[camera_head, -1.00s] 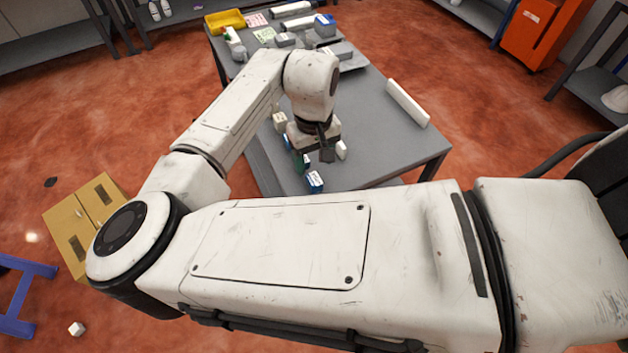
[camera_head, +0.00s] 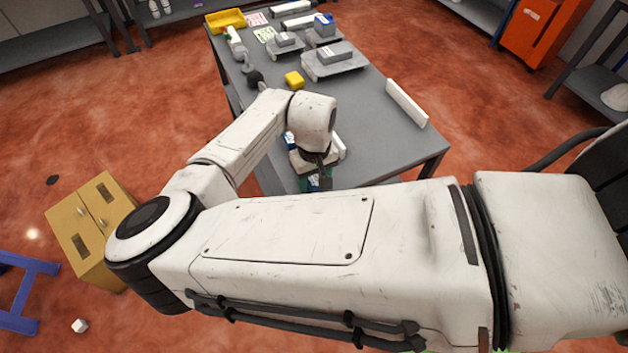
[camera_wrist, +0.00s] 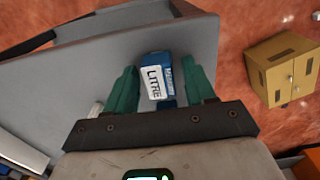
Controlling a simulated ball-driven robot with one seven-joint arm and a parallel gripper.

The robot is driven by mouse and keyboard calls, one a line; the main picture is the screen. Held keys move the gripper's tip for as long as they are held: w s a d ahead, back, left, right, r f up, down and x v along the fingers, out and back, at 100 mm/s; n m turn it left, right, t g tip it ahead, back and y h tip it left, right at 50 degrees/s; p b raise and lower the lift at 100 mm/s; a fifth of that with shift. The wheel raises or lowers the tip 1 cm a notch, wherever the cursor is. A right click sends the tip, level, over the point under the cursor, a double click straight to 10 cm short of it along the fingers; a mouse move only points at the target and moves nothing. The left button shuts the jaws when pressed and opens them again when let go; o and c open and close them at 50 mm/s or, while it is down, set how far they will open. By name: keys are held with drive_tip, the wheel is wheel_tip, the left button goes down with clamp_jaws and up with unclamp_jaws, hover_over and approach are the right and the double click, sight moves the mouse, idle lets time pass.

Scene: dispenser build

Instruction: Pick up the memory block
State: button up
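A small blue block (camera_wrist: 157,75) with a white face lettered "LITRE" and smaller lettering on its blue side is in the wrist view. I cannot tell from the lettering whether it is the memory block. It stands between the two green fingers of my gripper (camera_wrist: 161,88), with a gap on each side. My gripper is open and holds nothing. In the head view my gripper (camera_head: 314,180) is low over the near end of the table, and a bit of blue and white shows behind it, mostly hidden.
The grey table (camera_head: 385,150) has free room right of my gripper. A long white bar (camera_head: 406,103) lies along its right edge. A yellow block (camera_head: 294,79), scales and a yellow tray (camera_head: 226,19) are farther back. A tan cabinet (camera_head: 92,225) stands left on the floor.

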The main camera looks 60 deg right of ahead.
clamp_jaws()
drive_tip(key=shift+r, duration=0.1)
idle(0.3)
